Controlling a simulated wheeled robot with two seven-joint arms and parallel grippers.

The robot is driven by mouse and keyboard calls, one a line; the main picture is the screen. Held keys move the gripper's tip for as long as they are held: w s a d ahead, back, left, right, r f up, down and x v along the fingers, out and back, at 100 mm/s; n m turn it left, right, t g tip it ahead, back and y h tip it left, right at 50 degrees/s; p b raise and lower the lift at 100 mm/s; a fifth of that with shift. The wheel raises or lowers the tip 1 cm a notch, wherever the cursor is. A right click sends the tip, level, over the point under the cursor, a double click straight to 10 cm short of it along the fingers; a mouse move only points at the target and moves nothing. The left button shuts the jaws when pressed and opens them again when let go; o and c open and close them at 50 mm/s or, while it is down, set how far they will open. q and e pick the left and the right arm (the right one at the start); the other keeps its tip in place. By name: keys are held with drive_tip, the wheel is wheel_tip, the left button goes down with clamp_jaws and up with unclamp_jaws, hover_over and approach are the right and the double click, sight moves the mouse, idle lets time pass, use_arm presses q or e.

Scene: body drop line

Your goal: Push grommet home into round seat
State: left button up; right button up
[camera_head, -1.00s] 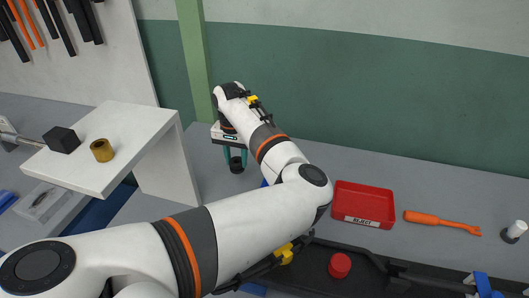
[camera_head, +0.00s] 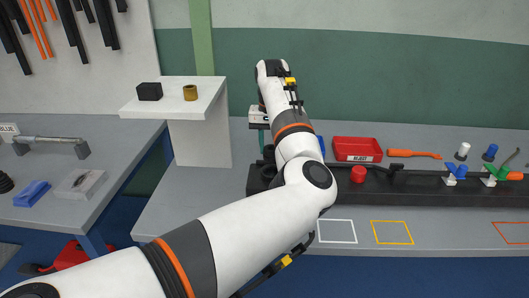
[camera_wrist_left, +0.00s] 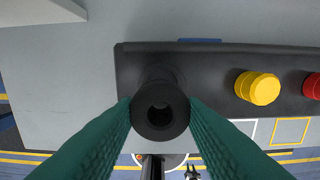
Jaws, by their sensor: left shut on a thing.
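My left gripper (camera_head: 267,147) is shut on a black ring-shaped grommet (camera_wrist_left: 160,112), its teal fingers on either side of the rim. In the left wrist view the grommet's central hole faces the camera. In the head view the grommet (camera_head: 268,154) shows small below the fingers, partly hidden by my left arm. It is over the left end of a long black fixture (camera_head: 410,186), also in the wrist view (camera_wrist_left: 210,75). A dark round shape just behind the grommet may be the round seat. I cannot tell whether they touch. My right gripper is not in view.
A yellow knob (camera_wrist_left: 257,87) and a red knob (camera_head: 358,174) stand on the fixture to the right. A red reject tray (camera_head: 357,148) and an orange tool (camera_head: 414,154) lie behind it. A white stand (camera_head: 203,120) is at the left. The front strip of table looks clear.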

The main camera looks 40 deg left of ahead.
sight(272, 158)
use_arm(q)
drive_tip(key=shift+d, duration=0.1)
drive_tip(key=shift+w+f, duration=0.15)
drive_tip(key=shift+w, duration=0.15)
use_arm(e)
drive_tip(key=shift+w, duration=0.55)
use_arm(q)
drive_tip(key=shift+s+f, duration=0.15)
drive_tip(key=shift+f, duration=0.3)
drive_tip(key=shift+f+b, duration=0.65)
drive_tip(key=shift+f, duration=0.5)
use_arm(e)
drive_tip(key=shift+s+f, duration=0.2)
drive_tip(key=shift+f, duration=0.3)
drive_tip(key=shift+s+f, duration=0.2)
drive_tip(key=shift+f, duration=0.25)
use_arm(q)
drive_tip(key=shift+f+b, duration=0.15)
drive_tip(key=shift+b, duration=0.2)
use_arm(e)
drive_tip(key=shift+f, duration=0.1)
use_arm(q)
drive_tip(key=shift+f+b, duration=0.4)
drive_tip(key=shift+f, duration=0.25)
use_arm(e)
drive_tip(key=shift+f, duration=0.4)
